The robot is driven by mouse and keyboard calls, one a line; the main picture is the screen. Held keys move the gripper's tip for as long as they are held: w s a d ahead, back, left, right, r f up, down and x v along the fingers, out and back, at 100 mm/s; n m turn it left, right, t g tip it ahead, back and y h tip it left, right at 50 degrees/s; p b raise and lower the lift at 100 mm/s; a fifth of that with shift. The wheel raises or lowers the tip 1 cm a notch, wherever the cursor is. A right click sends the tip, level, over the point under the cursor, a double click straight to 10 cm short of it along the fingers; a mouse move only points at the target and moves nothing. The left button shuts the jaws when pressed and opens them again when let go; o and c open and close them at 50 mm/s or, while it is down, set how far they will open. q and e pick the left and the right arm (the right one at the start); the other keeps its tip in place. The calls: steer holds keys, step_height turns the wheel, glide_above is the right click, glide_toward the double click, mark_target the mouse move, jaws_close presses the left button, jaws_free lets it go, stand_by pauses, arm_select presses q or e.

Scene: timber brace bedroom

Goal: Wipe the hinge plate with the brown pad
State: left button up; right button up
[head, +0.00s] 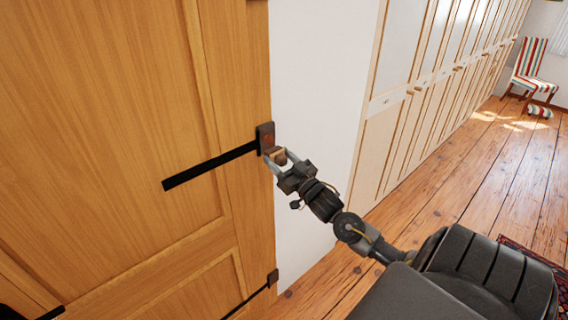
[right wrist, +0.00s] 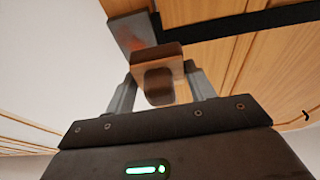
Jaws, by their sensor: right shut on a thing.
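The hinge plate (head: 265,137) is a dark brown plate at the right edge of the wooden door, at the end of a black strap. It also shows in the right wrist view (right wrist: 133,34), behind the pad. My right gripper (head: 277,160) is shut on the brown pad (head: 279,157), a small block that fills the space between its fingers in the right wrist view (right wrist: 158,62). The pad is at the lower part of the plate and overlaps it in view; I cannot tell whether they touch.
The wooden door (head: 110,90) fills the left, with a black strap (head: 210,165) across it. A second dark hinge piece (head: 273,277) sits lower down. A white wall strip and pale wardrobes (head: 410,90) stand to the right. Open plank floor (head: 480,180) lies beyond, with a striped chair (head: 531,72).

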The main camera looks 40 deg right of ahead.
mark_target(268, 150)
steer(key=w+b, duration=0.1)
steer(key=w, duration=0.2)
steer(key=shift+w, duration=0.55)
steer(key=shift+w+b, duration=0.3)
steer(key=shift+w, duration=0.55)
stand_by(0.3)
steer(key=shift+d, duration=0.15)
steer(key=shift+s+d, duration=0.15)
steer(key=shift+d, duration=1.5)
steer(key=shift+d, duration=0.1)
